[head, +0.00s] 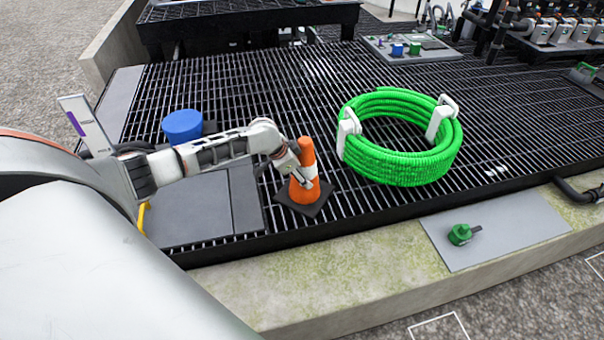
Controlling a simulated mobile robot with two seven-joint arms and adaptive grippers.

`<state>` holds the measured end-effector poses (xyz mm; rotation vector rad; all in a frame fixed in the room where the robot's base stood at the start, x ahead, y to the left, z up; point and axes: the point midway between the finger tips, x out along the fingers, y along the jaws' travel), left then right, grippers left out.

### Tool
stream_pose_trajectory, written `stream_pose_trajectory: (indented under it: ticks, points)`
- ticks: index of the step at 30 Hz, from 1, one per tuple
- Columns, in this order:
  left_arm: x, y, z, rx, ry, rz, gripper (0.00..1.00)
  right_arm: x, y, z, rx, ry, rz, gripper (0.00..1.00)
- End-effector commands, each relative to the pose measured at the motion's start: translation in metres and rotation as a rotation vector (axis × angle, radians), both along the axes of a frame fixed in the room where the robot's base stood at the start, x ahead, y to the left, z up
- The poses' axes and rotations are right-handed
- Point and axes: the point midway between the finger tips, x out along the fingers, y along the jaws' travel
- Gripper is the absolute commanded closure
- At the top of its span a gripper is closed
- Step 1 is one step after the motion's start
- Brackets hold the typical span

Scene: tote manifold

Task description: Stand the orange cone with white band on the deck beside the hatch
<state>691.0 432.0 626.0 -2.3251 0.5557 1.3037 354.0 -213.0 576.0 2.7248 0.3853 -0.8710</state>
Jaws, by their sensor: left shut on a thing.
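The orange cone with a white band (301,191) is upright on the black grated deck (250,90), its dark square base at or very near the grating. My left gripper (304,178) is shut on the cone's upper body around the white band, coming from the left. A grey flat panel (205,208), which looks like the hatch, lies in the deck left of the cone, under my left arm. Part of it is hidden by the arm. I cannot tell whether the base bears fully on the grating. My right gripper is not in view.
A coiled green hose (400,168) with white straps lies right of the cone. A blue round object (182,126) stands behind my left arm. A grey plate (510,225) with a green valve (461,234) is on the concrete kerb (350,265). Open grating lies behind the cone.

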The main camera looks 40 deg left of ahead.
Motion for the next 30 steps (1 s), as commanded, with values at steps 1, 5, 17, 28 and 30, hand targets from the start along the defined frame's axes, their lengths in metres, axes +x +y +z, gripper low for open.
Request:
stream_pose_trajectory:
  ticks: [1, 5, 17, 28, 30]
  points:
    - [0.0, 0.001, 0.0, 0.003, -0.001, -0.001, 0.92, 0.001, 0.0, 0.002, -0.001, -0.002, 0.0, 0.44]
    - [-0.001, 0.001, 0.0, 0.004, 0.002, -0.002, 0.33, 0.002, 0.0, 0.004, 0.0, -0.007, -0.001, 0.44]
    - [-0.001, 0.001, 0.001, 0.003, 0.002, -0.001, 0.2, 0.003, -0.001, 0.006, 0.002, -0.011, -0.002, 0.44]
    - [-0.026, 0.01, 0.055, 0.006, -0.005, -0.002, 0.2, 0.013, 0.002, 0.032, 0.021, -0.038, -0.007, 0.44]
    - [-0.033, 0.012, 0.067, 0.006, -0.005, -0.002, 0.2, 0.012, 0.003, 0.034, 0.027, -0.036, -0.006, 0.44]
